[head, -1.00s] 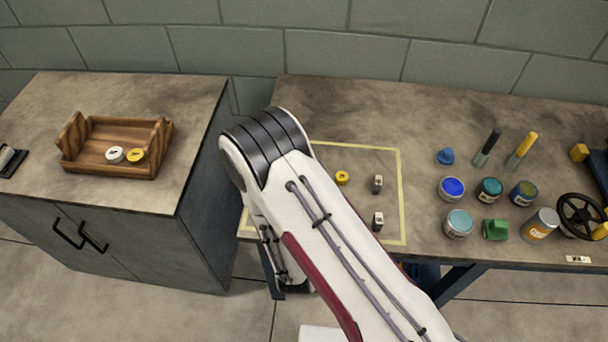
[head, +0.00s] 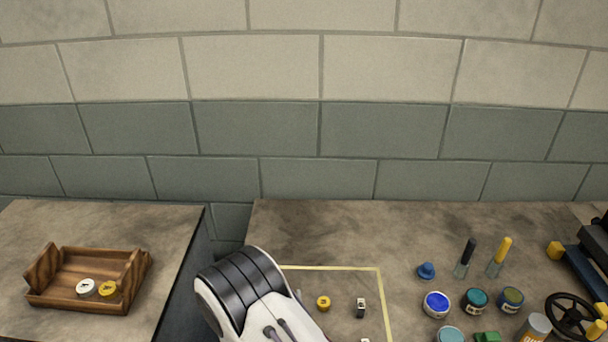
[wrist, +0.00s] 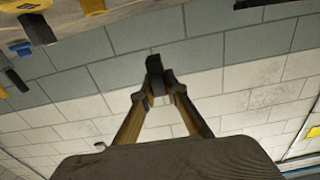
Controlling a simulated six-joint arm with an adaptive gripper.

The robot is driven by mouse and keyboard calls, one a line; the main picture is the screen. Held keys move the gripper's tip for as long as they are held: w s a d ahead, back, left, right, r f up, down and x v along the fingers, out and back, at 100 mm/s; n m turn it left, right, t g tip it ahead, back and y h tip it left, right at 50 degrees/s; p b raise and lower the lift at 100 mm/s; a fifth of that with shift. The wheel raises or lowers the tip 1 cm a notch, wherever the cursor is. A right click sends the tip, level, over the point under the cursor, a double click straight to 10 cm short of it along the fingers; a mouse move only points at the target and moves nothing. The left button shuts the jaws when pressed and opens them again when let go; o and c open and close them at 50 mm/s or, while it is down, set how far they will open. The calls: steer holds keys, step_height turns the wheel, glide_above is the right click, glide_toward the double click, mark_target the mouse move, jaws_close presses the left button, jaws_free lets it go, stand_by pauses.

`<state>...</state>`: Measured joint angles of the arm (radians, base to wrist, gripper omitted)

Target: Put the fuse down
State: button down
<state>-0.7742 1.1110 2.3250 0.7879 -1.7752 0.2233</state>
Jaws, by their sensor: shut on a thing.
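In the wrist view my gripper (wrist: 160,86) is shut on a small dark block, the fuse (wrist: 153,63), held between the fingertips. Its details are too dark to read. Behind it I see only wall blocks, and the fuse touches no surface that I can make out. In the head view my arm hides the gripper and the held fuse. A yellow-outlined area (head: 381,290) on the bench holds a small yellow disc (head: 323,302) and a black-and-white block (head: 361,308). Another block is cut by the lower picture edge.
A wooden tray (head: 40,299) on the left cabinet holds a white disc (head: 87,287) and a yellow disc (head: 107,289). Paint pots (head: 436,304), brushes (head: 498,258), a blue knob (head: 427,271) and a handwheel (head: 571,317) crowd the bench's right side. The bench behind the outline is bare.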

steer(key=d+r+m+h, duration=0.1)
steer(key=d+m+h, duration=0.1)
steer(key=d, duration=0.5)
steer(key=d+r+m+g+h, duration=0.1)
steer(key=d+h, duration=0.3)
steer(key=d, duration=0.3)
steer(key=d+r+m+g+h, duration=0.1)
steer(key=d+m+h, duration=0.1)
steer(key=d, duration=0.5)
steer(key=shift+s+d+r+m+h, duration=0.25)
steer(key=shift+s+d+m+h, duration=0.05)
steer(key=shift+s+d+h, duration=0.1)
steer(key=w+a+f+n+t+y, duration=0.1)
steer(key=a+n+y, duration=0.4)
steer(key=a, duration=1.5)
step_height(320, 180, down, 2)
steer(key=t+y, duration=0.1)
steer(key=y, duration=0.2)
steer(key=shift+a+n+y, duration=0.3)
steer(key=shift+n+y, duration=0.1)
steer(key=shift+f, duration=0.2)
steer(key=shift+f, duration=2.85)
